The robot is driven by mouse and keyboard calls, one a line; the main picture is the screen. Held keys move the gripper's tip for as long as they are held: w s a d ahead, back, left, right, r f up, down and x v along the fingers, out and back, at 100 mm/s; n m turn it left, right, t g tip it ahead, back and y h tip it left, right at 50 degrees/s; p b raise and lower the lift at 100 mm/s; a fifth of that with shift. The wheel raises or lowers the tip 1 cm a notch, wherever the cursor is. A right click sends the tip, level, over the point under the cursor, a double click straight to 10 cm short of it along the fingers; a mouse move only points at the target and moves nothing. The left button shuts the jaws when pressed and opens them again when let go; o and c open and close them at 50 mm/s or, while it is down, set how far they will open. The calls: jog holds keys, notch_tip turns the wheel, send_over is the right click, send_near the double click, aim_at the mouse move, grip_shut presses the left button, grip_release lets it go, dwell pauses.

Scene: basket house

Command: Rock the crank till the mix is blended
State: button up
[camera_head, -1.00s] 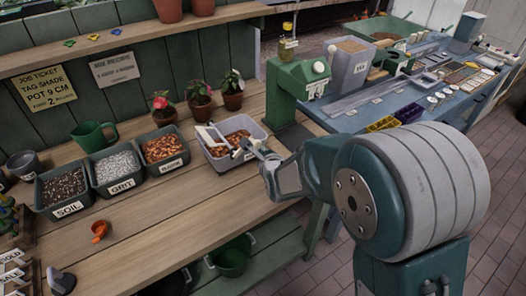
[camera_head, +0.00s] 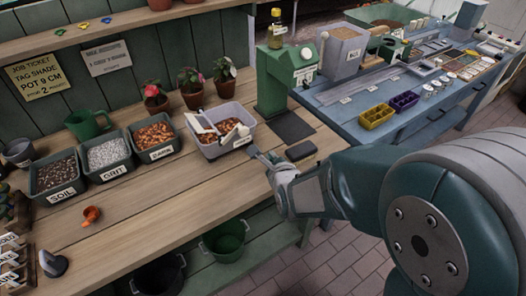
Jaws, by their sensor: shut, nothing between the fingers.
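A pale grey tub (camera_head: 212,152) holding an orange-brown mix (camera_head: 226,127) stands on the wooden bench, right of the labelled bins. A white bar (camera_head: 207,122) slants across the tub's left part, and a white knob-like part (camera_head: 243,130) sits at its right side. I cannot tell for certain which of these is the crank, or how evenly the mix is blended. My gripper (camera_head: 257,156) is shut and empty, just right of and in front of the tub, near the bench's front edge. It looks apart from the tub.
Bins of soil (camera_head: 57,176), grit (camera_head: 104,155) and bark-like chips (camera_head: 153,134) stand left of the tub. A green press-like machine (camera_head: 275,90) with a dark mat (camera_head: 292,126) is behind right. A dark block (camera_head: 301,150) lies beside my gripper. The front bench (camera_head: 150,215) is mostly clear.

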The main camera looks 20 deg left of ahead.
aim_at(245, 134)
jog(key=o, duration=0.5)
jog(key=shift+d, duration=0.3)
jog(key=o, duration=0.4)
jog(key=shift+w+n+y, duration=0.2)
jog(key=shift+n+y, duration=0.2)
jog(key=shift+n, duration=0.2)
jog(key=w+a+n+y, duration=0.2)
jog(key=a, duration=0.1)
jog(key=w+a+n+y, duration=0.1)
jog(key=a+n+y, duration=0.1)
jog(key=a, duration=0.1)
jog(key=w+a+n+y, duration=0.2)
jog(key=a+n, duration=0.1)
jog(key=a, duration=0.1)
jog(key=shift+w+a+r, duration=0.1)
jog(key=shift+w, duration=0.25)
jog(key=shift+w+r, duration=0.1)
jog(key=shift+w, duration=0.2)
jog(key=shift+a, duration=0.15)
grip_shut()
